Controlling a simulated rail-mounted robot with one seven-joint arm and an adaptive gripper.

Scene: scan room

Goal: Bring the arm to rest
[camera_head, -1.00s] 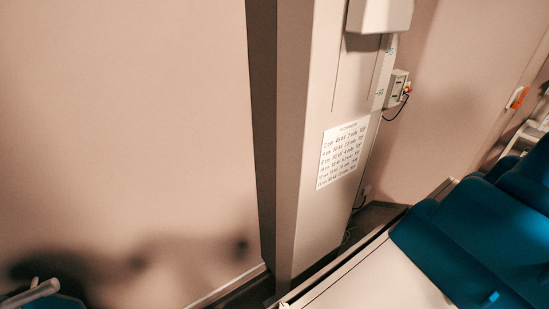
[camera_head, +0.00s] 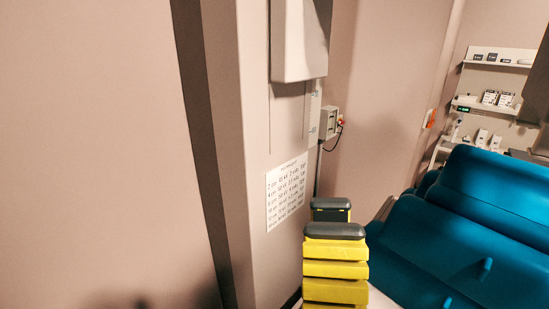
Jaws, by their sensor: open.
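My gripper (camera_head: 332,218) rises from the bottom of the head view, right of the middle. Its yellow ribbed fingers have dark grey tips pointing up. One finger stands in front of the other, so the near one hides most of the far one. The jaws are open, and no held object shows. The rest of my arm is out of view below the frame.
A pale column (camera_head: 245,140) stands behind and left of the gripper, with a printed chart (camera_head: 287,190) and a grey box (camera_head: 300,40). Large blue padded furniture (camera_head: 440,250) is close on the right. Wall shelves (camera_head: 500,63) stand at the far right. The left wall is bare.

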